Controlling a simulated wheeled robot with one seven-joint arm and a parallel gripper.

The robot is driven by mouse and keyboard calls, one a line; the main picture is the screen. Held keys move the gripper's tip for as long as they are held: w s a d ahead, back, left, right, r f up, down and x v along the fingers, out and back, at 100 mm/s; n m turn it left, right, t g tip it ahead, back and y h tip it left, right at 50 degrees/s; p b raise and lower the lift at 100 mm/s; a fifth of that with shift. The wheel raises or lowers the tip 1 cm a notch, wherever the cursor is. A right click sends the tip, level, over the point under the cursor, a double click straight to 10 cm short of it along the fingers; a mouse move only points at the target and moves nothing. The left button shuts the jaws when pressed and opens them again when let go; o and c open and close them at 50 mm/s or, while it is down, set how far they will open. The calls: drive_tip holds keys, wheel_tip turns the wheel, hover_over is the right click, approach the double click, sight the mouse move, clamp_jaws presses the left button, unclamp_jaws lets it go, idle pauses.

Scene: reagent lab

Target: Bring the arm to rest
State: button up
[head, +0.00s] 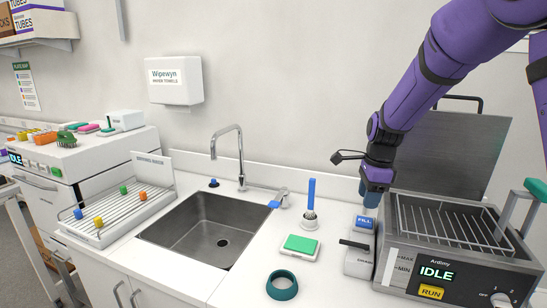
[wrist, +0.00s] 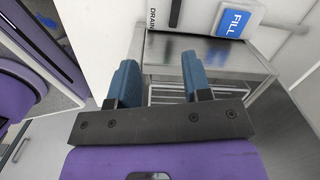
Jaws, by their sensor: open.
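My purple arm (head: 415,95) reaches in from the upper right in the head view and bends down at the wrist. My gripper (head: 371,197) points downward above the counter, just left of the water bath (head: 400,255) and near the blue FILL button (head: 364,222). In the wrist view my gripper (wrist: 160,75) shows two blue fingers spread apart with nothing between them. The FILL button (wrist: 236,22) lies beyond them at the upper right, beside a DRAIN label. In the head view the bath holds a wire rack, its lid is raised and its display reads IDLE.
A sink (head: 205,232) with a tap (head: 240,155) is left of centre. A green sponge (head: 299,244), a teal ring (head: 282,285) and a blue-handled brush (head: 311,195) stand on the counter. A drying rack (head: 130,192) with coloured pieces is farther left.

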drive_tip(key=s+d+r+n+t+y, duration=0.1)
drive_tip(key=s+d+r+n, duration=0.1)
drive_tip(key=s+r+n, duration=0.45)
drive_tip(key=s+d+r+n+t, duration=0.1)
drive_tip(key=s+n, duration=0.3)
drive_tip(key=s, duration=0.4)
drive_tip(key=s+d+r+n+t+h, duration=0.1)
drive_tip(key=s+r+n, duration=0.3)
drive_tip(key=s, duration=0.5)
drive_tip(key=s+r+n+t, duration=0.1)
drive_tip(key=s+r+n, duration=0.2)
drive_tip(key=s, duration=0.5)
drive_tip(key=shift+s+d+n+t+h, duration=0.15)
drive_tip(key=shift+d+n+t+h, duration=0.2)
drive_tip(key=shift+n, duration=0.5)
